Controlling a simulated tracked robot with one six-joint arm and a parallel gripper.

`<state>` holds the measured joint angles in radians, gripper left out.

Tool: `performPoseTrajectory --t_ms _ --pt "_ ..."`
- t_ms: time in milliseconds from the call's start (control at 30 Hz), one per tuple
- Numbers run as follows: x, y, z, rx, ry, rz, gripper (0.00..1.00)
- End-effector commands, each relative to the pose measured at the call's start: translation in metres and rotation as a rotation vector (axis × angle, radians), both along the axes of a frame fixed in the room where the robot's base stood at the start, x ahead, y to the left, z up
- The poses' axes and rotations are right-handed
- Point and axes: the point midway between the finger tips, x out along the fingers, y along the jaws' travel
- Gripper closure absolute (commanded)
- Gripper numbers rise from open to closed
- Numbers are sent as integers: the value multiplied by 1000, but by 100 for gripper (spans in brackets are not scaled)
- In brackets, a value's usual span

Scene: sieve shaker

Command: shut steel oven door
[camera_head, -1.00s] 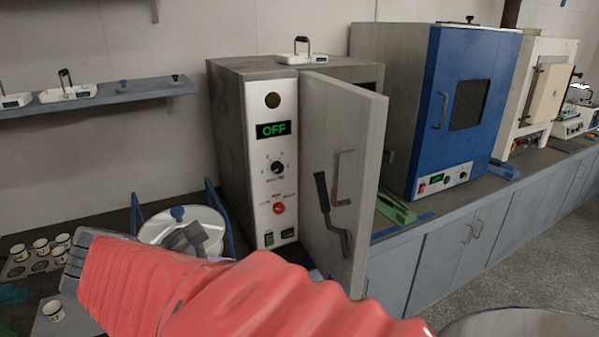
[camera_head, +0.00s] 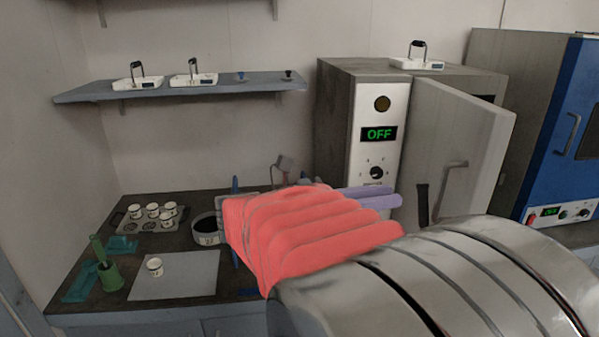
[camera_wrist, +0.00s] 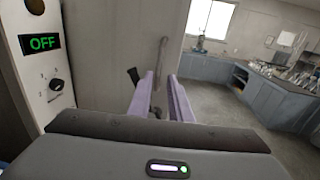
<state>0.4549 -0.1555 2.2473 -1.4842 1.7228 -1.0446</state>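The steel oven (camera_head: 335,125) stands right of centre in the head view, with its display reading OFF. Its grey door (camera_head: 450,120) is swung open, standing out from the front. The door has a bar handle (camera_head: 452,178) and a dark lever (camera_head: 423,203), whose lower part is hidden behind my arm. My gripper (camera_head: 396,197) has purple fingers in front of the oven panel, left of the lever in this view. In the wrist view my gripper (camera_wrist: 161,76) has its fingers apart and nothing held. The door handle (camera_wrist: 161,55) shows beyond the gap, with the lever (camera_wrist: 133,75) to its left.
A white device (camera_head: 418,64) sits on top of the oven. A blue oven (camera_head: 570,150) stands to the right. On the left, the counter holds a tray of cups (camera_head: 150,222), a pan (camera_head: 205,230) and a green tool (camera_head: 108,272). The wrist view shows open floor (camera_wrist: 225,105) to the right.

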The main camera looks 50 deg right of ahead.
Motion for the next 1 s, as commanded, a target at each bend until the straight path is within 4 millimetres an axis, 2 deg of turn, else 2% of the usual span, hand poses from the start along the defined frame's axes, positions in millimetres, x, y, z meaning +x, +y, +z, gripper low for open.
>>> performPoseTrajectory --t_ms 267,1000 --pt "-11 -14 0 -1 -1 -2 82" --pt "-57 -76 0 0 -1 -3 82"
